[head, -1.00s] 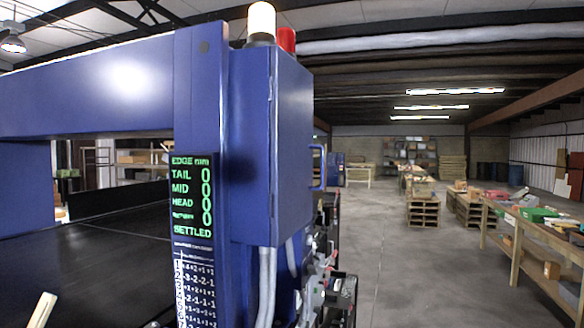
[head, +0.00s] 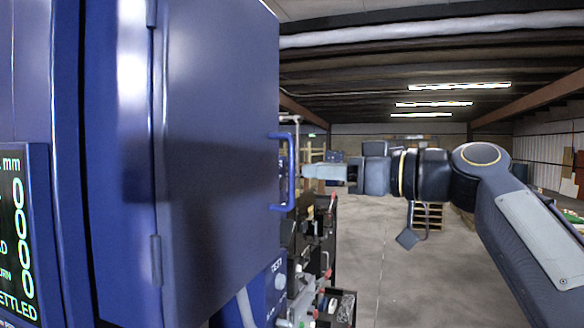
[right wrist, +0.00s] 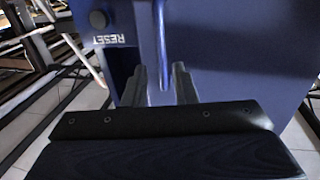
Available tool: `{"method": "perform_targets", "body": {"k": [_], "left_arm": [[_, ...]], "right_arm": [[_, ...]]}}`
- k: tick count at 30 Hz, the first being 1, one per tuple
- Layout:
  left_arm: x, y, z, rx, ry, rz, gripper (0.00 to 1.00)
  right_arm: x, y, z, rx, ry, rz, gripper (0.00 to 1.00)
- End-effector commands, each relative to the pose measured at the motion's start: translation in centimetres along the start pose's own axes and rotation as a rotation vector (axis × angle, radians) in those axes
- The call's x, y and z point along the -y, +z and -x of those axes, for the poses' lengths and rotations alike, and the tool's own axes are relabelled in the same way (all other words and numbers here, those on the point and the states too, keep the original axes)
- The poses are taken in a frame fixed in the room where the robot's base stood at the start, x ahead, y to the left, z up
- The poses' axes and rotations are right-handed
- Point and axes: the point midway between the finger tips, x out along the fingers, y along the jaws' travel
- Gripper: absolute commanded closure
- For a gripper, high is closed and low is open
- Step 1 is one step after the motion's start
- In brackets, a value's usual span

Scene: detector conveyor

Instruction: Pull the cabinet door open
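The blue cabinet door (head: 220,150) fills the left of the head view, with hinges on its left edge; it looks shut. Its blue bar handle (head: 290,172) stands upright near the right edge. My right gripper (head: 309,171) points left at the handle from the right, its tips just short of it. In the right wrist view the two fingers of the right gripper (right wrist: 160,80) are apart with nothing between them. The handle (right wrist: 161,45) shows just ahead, in line with the gap. My left gripper is out of view.
A display panel (head: 22,240) with green figures is at the left. Below the cabinet are dark machine parts (head: 310,250); a RESET label (right wrist: 115,39) shows in the right wrist view. The grey floor (head: 400,290) to the right is mostly clear.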

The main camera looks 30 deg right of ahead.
Motion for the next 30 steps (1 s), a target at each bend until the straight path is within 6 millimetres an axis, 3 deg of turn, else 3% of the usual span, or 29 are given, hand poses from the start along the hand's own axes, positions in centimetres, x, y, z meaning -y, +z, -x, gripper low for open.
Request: {"method": "perform_targets", "body": {"k": [9,21,27,30], "left_arm": [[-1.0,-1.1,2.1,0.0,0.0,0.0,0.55],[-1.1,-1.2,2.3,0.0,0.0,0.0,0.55],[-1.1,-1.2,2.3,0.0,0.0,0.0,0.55],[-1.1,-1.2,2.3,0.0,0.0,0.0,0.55]], "right_arm": [[-0.1,-0.2,-4.9,0.004,0.0,-0.004,0.75],[0.0,0.1,-6.1,0.002,0.002,-0.002,0.75],[0.0,0.1,-6.1,0.003,0.002,-0.002,0.98],[0.0,0.1,-6.0,0.002,0.002,-0.002,1.0]]}}
